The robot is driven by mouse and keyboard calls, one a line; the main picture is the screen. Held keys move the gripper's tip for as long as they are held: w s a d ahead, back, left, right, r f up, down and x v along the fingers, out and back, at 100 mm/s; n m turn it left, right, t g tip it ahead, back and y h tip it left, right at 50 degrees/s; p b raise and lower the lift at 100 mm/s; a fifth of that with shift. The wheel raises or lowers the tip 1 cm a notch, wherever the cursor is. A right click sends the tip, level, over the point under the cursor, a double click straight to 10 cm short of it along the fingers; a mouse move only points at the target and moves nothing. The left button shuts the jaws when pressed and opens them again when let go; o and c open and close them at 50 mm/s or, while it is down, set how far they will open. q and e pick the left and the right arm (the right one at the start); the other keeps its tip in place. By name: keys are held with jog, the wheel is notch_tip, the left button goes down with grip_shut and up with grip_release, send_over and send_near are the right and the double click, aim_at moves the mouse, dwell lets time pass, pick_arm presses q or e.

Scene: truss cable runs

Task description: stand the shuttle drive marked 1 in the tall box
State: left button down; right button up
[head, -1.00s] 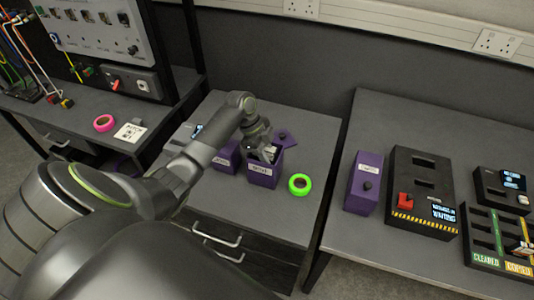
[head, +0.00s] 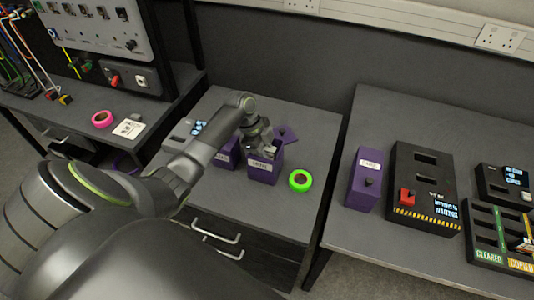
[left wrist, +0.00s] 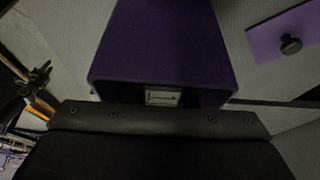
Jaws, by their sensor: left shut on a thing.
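An open purple box (head: 264,170) with a white label stands on the middle table. I take it as the tall box, though its label is too small to read. My left gripper (head: 262,147) is at the mouth of this box, pointing down, its fingertips hidden. In the left wrist view the purple box (left wrist: 165,40) fills the upper middle, and a small pale-faced piece (left wrist: 162,97) shows in its dark mouth. This is probably the shuttle drive held by the gripper; no mark 1 is legible. My right gripper is not in view.
A second purple box (head: 228,152) stands close to the left. A purple lid (head: 286,135) with a knob lies behind. A green tape roll (head: 300,181) lies to the right. A third purple box (head: 366,180) and black panel (head: 424,190) stand on the right table.

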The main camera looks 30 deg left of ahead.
pick_arm(q)
jog(key=c, duration=1.1)
grip_release()
jog(key=c, duration=0.3)
jog(key=shift+r, duration=0.1)
notch_tip(320, 180, up, 8)
jog(key=p, duration=0.7)
jog(key=shift+f, duration=0.25)
jog(key=shift+s+f, duration=0.15)
